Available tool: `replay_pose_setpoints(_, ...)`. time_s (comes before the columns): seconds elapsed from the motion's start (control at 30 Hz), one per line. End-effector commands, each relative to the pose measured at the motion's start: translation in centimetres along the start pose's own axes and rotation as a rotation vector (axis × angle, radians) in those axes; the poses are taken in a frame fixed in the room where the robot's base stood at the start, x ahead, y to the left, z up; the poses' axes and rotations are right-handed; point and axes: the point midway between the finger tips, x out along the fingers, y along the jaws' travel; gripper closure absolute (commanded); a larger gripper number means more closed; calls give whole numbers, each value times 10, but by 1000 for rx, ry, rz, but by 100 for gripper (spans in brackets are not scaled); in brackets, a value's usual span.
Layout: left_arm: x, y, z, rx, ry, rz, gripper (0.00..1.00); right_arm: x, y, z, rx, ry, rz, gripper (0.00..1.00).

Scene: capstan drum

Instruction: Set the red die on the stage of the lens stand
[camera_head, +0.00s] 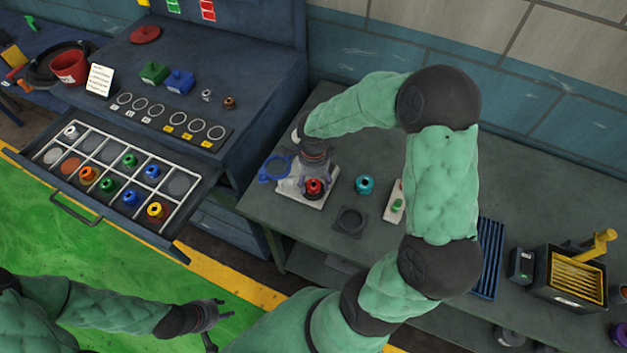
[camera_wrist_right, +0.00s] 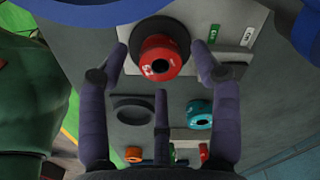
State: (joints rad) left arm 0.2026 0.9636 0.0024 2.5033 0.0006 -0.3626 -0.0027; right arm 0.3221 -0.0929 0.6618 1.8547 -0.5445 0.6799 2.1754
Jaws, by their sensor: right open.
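The red die (camera_head: 314,187) is a round red piece with a dark centre hole. It appears to stand on a pale plate (camera_head: 322,201) on the right-hand bench, beside a blue ring (camera_head: 272,171). The plate and ring look like the lens stand and its stage. My right gripper (camera_head: 314,166) is right above the die. In the wrist view its open fingers (camera_wrist_right: 160,62) stand on both sides of the red die (camera_wrist_right: 160,54), with a third finger below. My left gripper (camera_head: 217,325) is open and empty over the green floor, away from the bench.
A teal die (camera_head: 364,184) and a dark square base with a round recess (camera_head: 350,220) are close by. A blue ribbed tray (camera_head: 488,258) and a box with yellow slats (camera_head: 577,280) stand further right. An open drawer (camera_head: 187,218) at left holds several coloured dies.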

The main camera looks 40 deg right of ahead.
Motion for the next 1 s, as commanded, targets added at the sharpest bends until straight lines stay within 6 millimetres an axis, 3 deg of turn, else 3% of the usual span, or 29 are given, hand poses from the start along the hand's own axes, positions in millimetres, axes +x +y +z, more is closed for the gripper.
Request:
replay_pose_setpoints(0.3, -14, 5, 1, 0, 0, 0, 60, -67, -1, 0, -1, -2, -6, 36)
replay_pose_setpoints(0.5, -18, 7, 1, 0, 0, 0, 60, -98, -1, 0, 0, -1, -4, 36)
replay_pose_setpoints(0.7, -20, 7, 1, 0, 0, 0, 60, -112, 0, 0, -1, -1, -2, 36)
replay_pose_setpoints(1.0, -20, 7, 1, 0, 0, 0, 60, -113, 0, 0, -1, -1, -2, 36)
